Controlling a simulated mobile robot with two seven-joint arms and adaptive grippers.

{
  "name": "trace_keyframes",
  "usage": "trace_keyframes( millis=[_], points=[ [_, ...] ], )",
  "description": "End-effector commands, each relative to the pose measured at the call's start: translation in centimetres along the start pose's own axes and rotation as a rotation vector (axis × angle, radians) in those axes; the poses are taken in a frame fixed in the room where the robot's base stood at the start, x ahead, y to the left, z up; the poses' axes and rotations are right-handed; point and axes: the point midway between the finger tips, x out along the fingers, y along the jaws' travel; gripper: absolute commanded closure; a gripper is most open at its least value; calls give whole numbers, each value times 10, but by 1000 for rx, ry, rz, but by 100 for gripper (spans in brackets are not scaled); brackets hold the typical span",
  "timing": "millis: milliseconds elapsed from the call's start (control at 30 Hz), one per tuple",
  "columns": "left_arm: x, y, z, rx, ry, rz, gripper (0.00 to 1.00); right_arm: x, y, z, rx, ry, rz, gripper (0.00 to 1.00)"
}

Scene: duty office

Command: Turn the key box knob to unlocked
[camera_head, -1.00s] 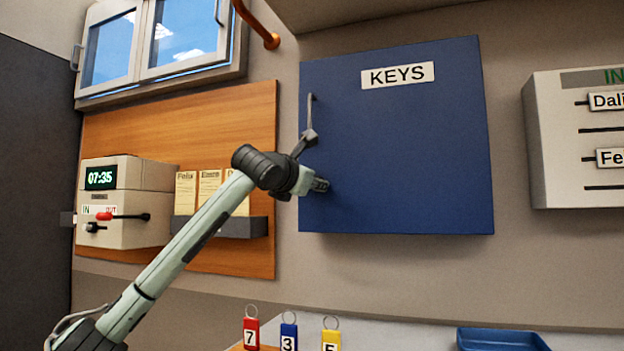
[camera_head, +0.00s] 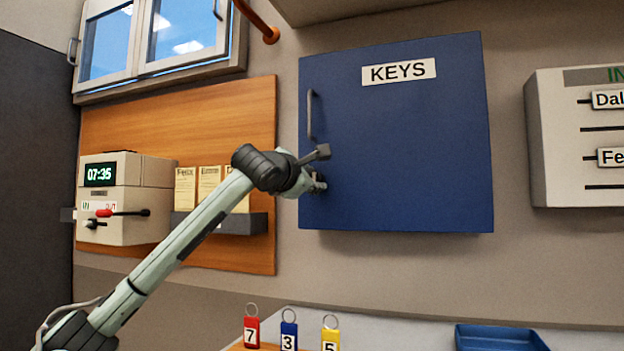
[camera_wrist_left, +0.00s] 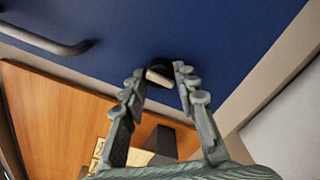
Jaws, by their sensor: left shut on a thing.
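The blue key box (camera_head: 400,150) hangs on the wall with its door shut and a KEYS label (camera_head: 399,72) near its top. Its knob (camera_wrist_left: 160,75), dark with a pale bar, sits low on the left side of the door. My left gripper (camera_head: 319,184) is at the door's lower left. In the left wrist view my left gripper (camera_wrist_left: 160,80) has one finger on each side of the knob, shut on it. In the head view the gripper mostly hides the knob, and I cannot read its setting. My right gripper is not in view.
A grey door handle (camera_head: 310,115) is just above my gripper. A time clock (camera_head: 125,200) and a card rack (camera_head: 235,224) are on the wooden board at left. Key tags (camera_head: 289,335) and a blue tray (camera_head: 500,338) are below. An in/out board (camera_head: 575,140) is at right.

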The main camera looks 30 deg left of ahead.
Motion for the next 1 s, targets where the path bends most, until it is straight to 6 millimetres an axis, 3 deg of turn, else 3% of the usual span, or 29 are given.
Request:
trace_keyframes(
  millis=[300, 333, 467, 800, 1000],
  points=[
    [0, 0, 0, 3, 0, 0, 100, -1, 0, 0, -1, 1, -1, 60],
    [0, 0, 0, 3, 0, 0, 67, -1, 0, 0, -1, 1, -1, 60],
    [0, 0, 0, 2, 0, 0, 51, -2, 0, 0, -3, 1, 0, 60],
    [-2, 0, 0, 1, 0, 0, 50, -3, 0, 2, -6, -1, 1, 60],
    [-29, 0, 0, 3, 0, 2, 50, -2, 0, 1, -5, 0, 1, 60]
  ],
)
